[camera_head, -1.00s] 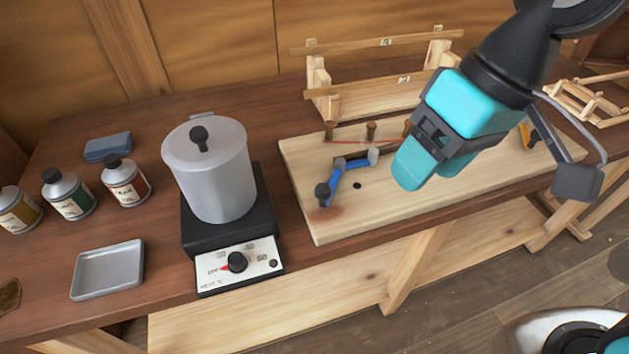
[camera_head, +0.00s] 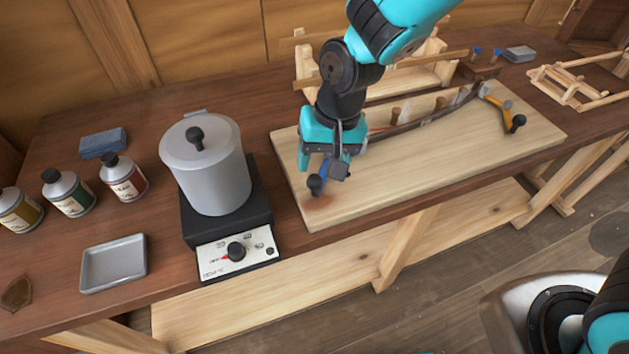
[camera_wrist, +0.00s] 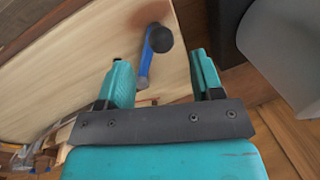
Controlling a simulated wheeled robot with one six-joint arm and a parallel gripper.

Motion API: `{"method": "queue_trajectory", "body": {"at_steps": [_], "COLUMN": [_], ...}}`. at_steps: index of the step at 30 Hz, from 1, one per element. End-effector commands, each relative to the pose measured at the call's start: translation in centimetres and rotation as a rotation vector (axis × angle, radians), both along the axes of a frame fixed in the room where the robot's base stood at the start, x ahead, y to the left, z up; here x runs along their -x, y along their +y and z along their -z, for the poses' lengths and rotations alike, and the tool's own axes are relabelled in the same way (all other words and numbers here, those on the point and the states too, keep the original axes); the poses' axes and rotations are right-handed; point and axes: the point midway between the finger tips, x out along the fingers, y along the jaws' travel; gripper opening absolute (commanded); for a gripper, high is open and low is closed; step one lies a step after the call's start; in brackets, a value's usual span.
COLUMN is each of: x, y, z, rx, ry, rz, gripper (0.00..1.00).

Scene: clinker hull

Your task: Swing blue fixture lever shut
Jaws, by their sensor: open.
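The blue fixture lever (camera_head: 321,172) has a dark ball knob and sits at the left end of the pale wooden board (camera_head: 420,165). It is partly hidden by my gripper in the head view. My gripper (camera_head: 322,163) is open and pointed down over the lever. In the wrist view, the blue lever (camera_wrist: 147,62) and its black knob (camera_wrist: 160,39) show between and beyond the fingertips of my gripper (camera_wrist: 162,72), closer to the left finger. Both fingers look apart from the lever, though contact is hard to tell.
A dark bent strip (camera_head: 425,120) runs along the board to a yellow lever (camera_head: 495,101) at the right. A lidded pot (camera_head: 207,170) on a hotplate (camera_head: 237,252) stands just left of the board. Wooden racks (camera_head: 440,75) stand behind.

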Motion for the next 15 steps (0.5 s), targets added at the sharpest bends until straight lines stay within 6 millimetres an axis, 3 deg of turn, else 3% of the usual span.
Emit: {"method": "queue_trajectory", "body": {"at_steps": [6,15], "x": [0.1,0.1], "y": [0.8,1.4], "z": [4.4,7.1], "rx": [0.002,0.0], "ry": [0.003,-0.001], "rz": [-0.002,-0.001], "gripper": [0.6,0.6]}}
